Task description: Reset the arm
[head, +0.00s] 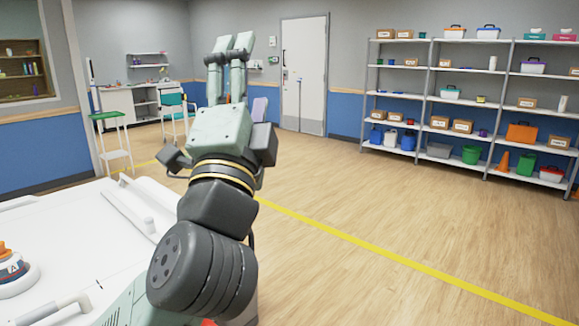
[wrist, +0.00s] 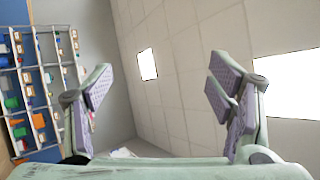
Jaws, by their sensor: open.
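My gripper (head: 231,52) is raised in the middle-left of the head view, with its fingers pointing up. It is empty. In the wrist view my gripper (wrist: 160,88) shows its two finger pads wide apart, with only ceiling and wall between them. My arm rises from the bottom of the head view, and its wrist is bent. No object touches the fingers.
A white surface (head: 95,235) with an orange-topped device (head: 14,272) lies at the lower left. Metal shelves (head: 425,97) with boxes and bins stand at the right. A green-topped stand (head: 110,140) is at the left. The wood floor (head: 400,215) with a yellow line is clear.

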